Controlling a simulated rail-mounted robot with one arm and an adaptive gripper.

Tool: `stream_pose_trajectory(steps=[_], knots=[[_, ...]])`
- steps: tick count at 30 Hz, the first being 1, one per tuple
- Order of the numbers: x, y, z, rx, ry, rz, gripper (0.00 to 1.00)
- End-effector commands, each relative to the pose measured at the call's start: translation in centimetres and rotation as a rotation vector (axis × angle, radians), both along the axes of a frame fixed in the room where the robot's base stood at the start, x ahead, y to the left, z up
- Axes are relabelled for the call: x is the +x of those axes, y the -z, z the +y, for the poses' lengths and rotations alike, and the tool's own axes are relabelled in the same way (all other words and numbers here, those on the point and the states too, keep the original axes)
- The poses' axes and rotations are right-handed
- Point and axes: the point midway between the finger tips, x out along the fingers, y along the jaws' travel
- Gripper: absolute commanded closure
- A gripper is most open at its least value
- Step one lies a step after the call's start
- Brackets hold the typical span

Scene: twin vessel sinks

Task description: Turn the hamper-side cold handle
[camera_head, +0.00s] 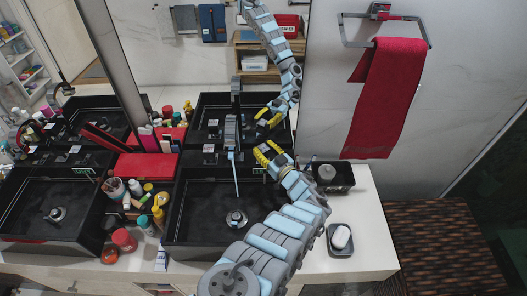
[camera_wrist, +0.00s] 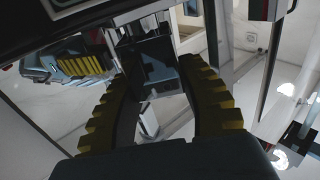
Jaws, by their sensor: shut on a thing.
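My gripper (camera_head: 264,152) is at the right side of the right sink's faucet (camera_head: 231,130), over the back rim of the black right basin (camera_head: 190,215). In the wrist view, its ribbed yellow-and-black fingers (camera_wrist: 158,66) are closed around a dark, blocky handle (camera_wrist: 158,78). In the head view the fingers hide most of that handle. The faucet's other handle (camera_head: 208,149) stands free to the left of the spout. A thin pale blue streak (camera_head: 236,178), which looks like water, runs from the spout toward the drain (camera_head: 236,218).
A brown woven hamper (camera_head: 440,250) stands right of the counter. A black tray (camera_head: 333,177) and soap dish (camera_head: 340,240) sit on the counter's right end. Bottles and jars (camera_head: 135,205) crowd between the basins. A red towel (camera_head: 388,100) hangs at right; the mirror is close behind.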

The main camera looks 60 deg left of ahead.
Motion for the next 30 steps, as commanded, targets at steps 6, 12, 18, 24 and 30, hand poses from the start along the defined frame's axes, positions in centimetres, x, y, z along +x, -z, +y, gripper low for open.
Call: stream_pose_trajectory(steps=[6, 12, 18, 24, 30], knots=[[-0.01, -0.04, 0.05, 0.001, -0.013, 0.0, 0.96], [-0.04, -0.06, 0.07, 0.0, -0.015, 0.0, 0.96], [-0.04, -0.06, 0.08, 0.0, -0.014, 0.0, 0.48], [-0.03, -0.03, 0.05, 0.0, -0.014, 0.0, 0.3], [0.01, -0.07, 0.04, 0.0, -0.013, 0.0, 0.3]])
